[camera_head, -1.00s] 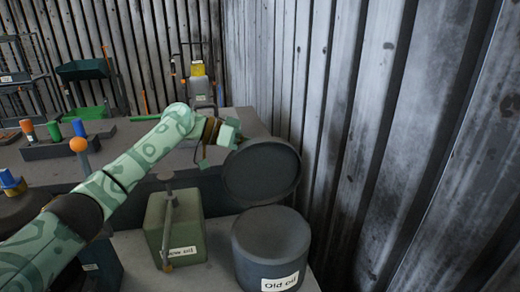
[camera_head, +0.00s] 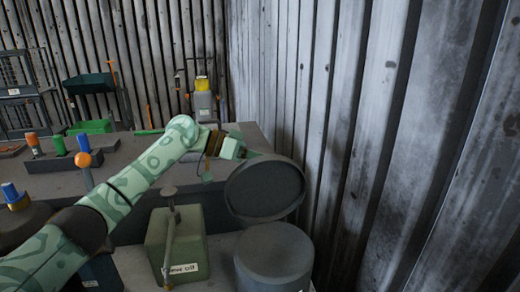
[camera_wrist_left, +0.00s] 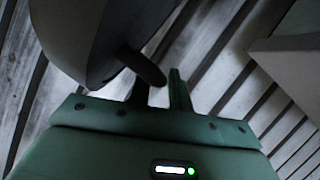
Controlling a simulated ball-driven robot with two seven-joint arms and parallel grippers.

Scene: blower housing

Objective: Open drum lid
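The round dark grey lid (camera_head: 265,188) stands steeply tilted at the back of the drum (camera_head: 273,262), its recessed face towards my head camera. Its lower edge is close to the drum's far rim; I cannot tell if they touch. My left gripper (camera_head: 254,153) is at the lid's upper left, its fingertips partly hidden by the lid. In the left wrist view the lid (camera_wrist_left: 100,35) fills the upper left, and a short dark handle (camera_wrist_left: 143,65) reaches across the fingertips. The fingers are apart; whether they grip the handle is unclear. My right gripper is not in view.
A green square can (camera_head: 175,243) stands left of the drum. A dark workbench (camera_head: 120,160) lies behind, with a block holding coloured tools (camera_head: 58,146). A corrugated metal wall (camera_head: 400,150) rises close on the right of the drum and lid.

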